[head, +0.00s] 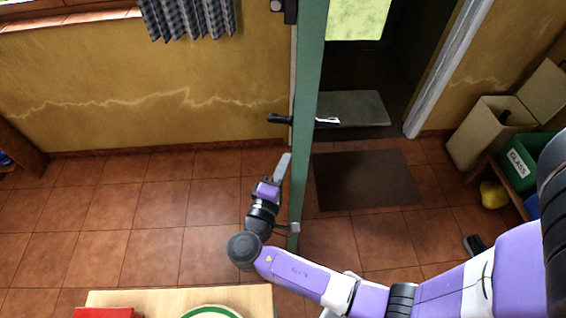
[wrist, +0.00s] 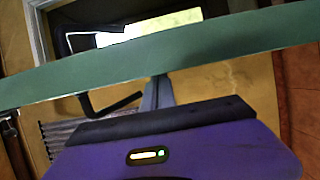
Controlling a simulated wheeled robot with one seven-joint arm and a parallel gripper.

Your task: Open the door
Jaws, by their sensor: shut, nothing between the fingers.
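The green door (head: 308,70) stands swung open, seen nearly edge-on in the head view, with the dark doorway to its right. In the wrist view the door (wrist: 215,45) crosses as a slanted green band. A black lever handle (head: 279,118) sticks out on the door's left side; it also shows in the wrist view (wrist: 112,104). Part of another handle (head: 328,122) shows on the right side. My gripper (head: 287,157) is shut and empty, left of the door and nearer than the handle. In the wrist view its fingertips (wrist: 158,82) are close to the door; contact cannot be told.
A dark mat (head: 367,180) lies on the tiles right of the door. A beige bin (head: 491,132) and a green glass crate (head: 525,160) stand at the right. A wooden table (head: 180,298) is at the front edge. Tiled floor left of the door is clear.

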